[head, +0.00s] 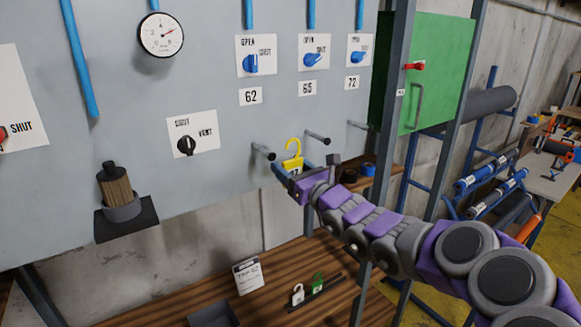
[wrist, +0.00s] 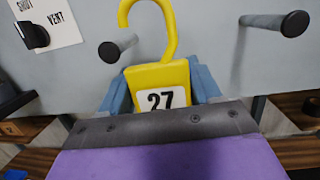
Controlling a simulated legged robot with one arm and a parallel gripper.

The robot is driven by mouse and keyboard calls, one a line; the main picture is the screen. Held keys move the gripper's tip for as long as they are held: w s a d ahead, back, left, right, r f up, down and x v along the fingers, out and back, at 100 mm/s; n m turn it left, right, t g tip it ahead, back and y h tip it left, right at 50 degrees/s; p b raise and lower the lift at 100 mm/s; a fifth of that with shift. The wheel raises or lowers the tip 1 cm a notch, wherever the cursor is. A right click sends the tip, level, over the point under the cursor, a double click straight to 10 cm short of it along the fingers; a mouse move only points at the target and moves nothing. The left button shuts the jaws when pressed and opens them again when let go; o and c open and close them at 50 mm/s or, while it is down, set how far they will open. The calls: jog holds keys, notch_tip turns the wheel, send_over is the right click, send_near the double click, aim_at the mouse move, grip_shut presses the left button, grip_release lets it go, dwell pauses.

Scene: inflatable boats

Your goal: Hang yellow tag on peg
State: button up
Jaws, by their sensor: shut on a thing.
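The yellow tag (head: 292,163) has a hook on top and is held upright in my gripper (head: 290,172). In the wrist view the tag (wrist: 160,80) shows the number 27, and its hook opens to the left. My gripper (wrist: 160,92) has its blue fingers shut on the tag's body from both sides. Several dark pegs stick out of the grey panel. In the wrist view one peg (wrist: 117,46) is just left of the hook and another peg (wrist: 275,22) is to the right. The head view shows the left peg (head: 263,151), middle peg (head: 316,137) and right peg (head: 358,125). The hook appears apart from the pegs.
A green cabinet door (head: 437,75) and a grey post (head: 394,100) stand to the right. A cylinder (head: 117,190) sits on a bracket at left.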

jog(key=shift+w+a+p, duration=0.3)
jog(key=shift+w+a, duration=0.05)
jog(key=shift+w, duration=0.05)
jog(key=shift+w+a+f+b, duration=0.1)
jog(key=shift+a+f+b, duration=0.35)
jog(key=shift+a, duration=0.4)
jog(key=shift+s+a+f+b, duration=0.1)
jog(key=shift+a+f+b, duration=0.3)
jog(key=shift+a, duration=0.45)
jog(key=shift+w+a+f+b, duration=0.1)
jog(key=shift+a+f+b, duration=0.3)
jog(key=shift+a, duration=0.45)
jog(key=shift+a, duration=0.2)
jog(key=o, duration=1.2)
jog(key=shift+a, duration=0.1)
jog(key=shift+o, duration=0.4)
